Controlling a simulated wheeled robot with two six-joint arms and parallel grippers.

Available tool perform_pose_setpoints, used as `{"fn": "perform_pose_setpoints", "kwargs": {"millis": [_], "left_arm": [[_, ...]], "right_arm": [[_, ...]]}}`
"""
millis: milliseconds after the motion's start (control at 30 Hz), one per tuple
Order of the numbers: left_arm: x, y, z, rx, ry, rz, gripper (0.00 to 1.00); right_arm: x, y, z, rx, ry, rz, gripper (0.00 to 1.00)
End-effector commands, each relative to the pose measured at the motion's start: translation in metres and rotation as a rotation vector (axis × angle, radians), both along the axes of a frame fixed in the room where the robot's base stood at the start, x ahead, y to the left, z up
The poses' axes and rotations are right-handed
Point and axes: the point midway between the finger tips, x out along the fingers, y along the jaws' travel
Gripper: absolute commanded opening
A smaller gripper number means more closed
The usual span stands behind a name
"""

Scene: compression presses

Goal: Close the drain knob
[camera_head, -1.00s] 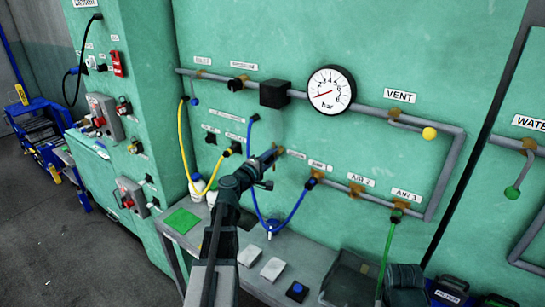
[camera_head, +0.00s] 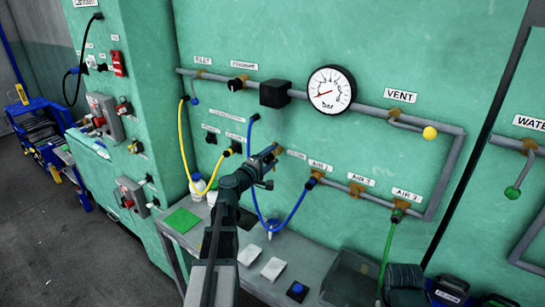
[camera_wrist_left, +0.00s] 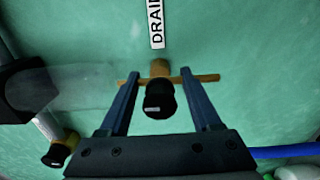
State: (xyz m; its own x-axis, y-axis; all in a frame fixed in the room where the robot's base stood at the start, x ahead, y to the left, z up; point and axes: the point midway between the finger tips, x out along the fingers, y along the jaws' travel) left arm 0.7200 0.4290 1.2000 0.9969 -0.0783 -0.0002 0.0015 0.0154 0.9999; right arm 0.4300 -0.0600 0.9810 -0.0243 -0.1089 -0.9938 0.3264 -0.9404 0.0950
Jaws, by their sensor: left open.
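The drain knob (camera_wrist_left: 158,98) is black, on a brass fitting (camera_wrist_left: 158,70) with a crossbar, under a white label (camera_wrist_left: 157,22) reading "DRAI…" on the green panel. My left gripper (camera_wrist_left: 158,76) is open, with one finger on each side of the knob and a gap visible on both sides. The fingertips are close to the brass crossbar. In the head view my left gripper (camera_head: 272,156) is at the lower pipe on the panel and hides the knob.
A pressure gauge (camera_head: 331,89) and the yellow vent knob (camera_head: 430,133) are on the upper pipe. Blue (camera_head: 297,207), yellow (camera_head: 183,145) and green (camera_head: 388,250) hoses hang around the arm. A grey bench (camera_head: 245,262) with small blocks is below.

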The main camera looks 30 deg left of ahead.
Motion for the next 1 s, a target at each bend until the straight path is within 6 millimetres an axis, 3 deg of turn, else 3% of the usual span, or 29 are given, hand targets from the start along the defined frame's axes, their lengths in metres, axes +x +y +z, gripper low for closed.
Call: {"fn": "perform_pose_setpoints", "kwargs": {"millis": [167,600,800,1000], "left_arm": [[-0.018,0.001,0.000,0.000,0.000,0.003,0.65],[-0.109,0.007,0.000,0.000,0.000,0.003,0.65],[-0.132,0.010,0.000,0.000,0.000,0.002,0.65],[-0.138,0.011,0.000,0.000,0.000,0.000,0.65]], "right_arm": [[0.000,0.000,0.000,0.000,0.000,0.000,0.00],[0.000,0.000,0.000,0.000,0.000,0.000,0.00],[0.000,0.000,0.000,0.000,0.000,0.000,0.00],[0.000,0.000,0.000,0.000,0.000,0.000,0.00]]}}
